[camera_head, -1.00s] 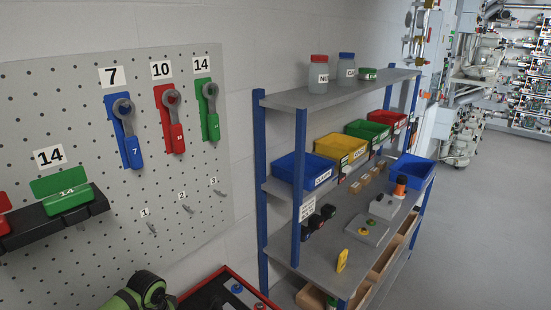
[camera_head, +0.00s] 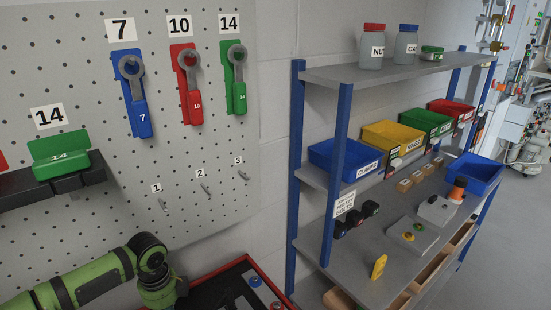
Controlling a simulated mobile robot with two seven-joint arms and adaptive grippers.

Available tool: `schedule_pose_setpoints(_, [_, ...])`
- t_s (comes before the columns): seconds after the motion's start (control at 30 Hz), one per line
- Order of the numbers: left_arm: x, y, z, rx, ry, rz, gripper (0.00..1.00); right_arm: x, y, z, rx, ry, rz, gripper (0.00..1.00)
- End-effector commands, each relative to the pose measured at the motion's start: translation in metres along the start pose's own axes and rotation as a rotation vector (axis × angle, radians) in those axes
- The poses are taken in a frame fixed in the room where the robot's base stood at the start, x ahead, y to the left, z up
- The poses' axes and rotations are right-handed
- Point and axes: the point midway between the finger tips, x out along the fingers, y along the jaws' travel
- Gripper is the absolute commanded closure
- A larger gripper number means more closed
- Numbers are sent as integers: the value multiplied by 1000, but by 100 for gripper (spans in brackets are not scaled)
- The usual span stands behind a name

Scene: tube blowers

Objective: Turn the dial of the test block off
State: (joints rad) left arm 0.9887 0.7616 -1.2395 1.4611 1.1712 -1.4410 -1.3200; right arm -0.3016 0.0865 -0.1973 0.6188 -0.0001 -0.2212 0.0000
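On the shelf's middle board, a flat grey block (camera_head: 425,241) carries a green button-like part (camera_head: 419,226) and a yellow one (camera_head: 408,237). A second grey block (camera_head: 440,213) stands behind it, with a small knob on top and an orange-and-black piece (camera_head: 457,190) beside it. I cannot tell which block is the test block, nor how any dial is set. My green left arm crosses the bottom left in front of the pegboard. Its gripper is outside the picture. My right gripper is not in view.
The shelf rack (camera_head: 318,250) has blue posts. It holds blue, yellow, green and red bins, labelled jars and a yellow upright piece (camera_head: 379,266). A pegboard (camera_head: 90,220) with coloured wrenches hangs left. A red-edged tray (camera_head: 222,282) lies below. Open floor is at right.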

Motion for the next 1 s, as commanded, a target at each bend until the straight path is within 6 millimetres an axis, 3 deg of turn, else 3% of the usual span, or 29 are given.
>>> schedule_pose_setpoints(0.1, [16, 0, 0, -1, 0, 0, 100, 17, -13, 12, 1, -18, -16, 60])
schedule_pose_setpoints(0.3, [40, 0, 0, -3, -1, -2, 100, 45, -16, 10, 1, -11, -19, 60])
schedule_pose_setpoints(0.57, [62, 0, 0, -4, 0, -1, 100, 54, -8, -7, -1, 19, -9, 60])
schedule_pose_setpoints(1.0, [63, 0, 0, -4, 0, -1, 100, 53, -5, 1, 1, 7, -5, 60])
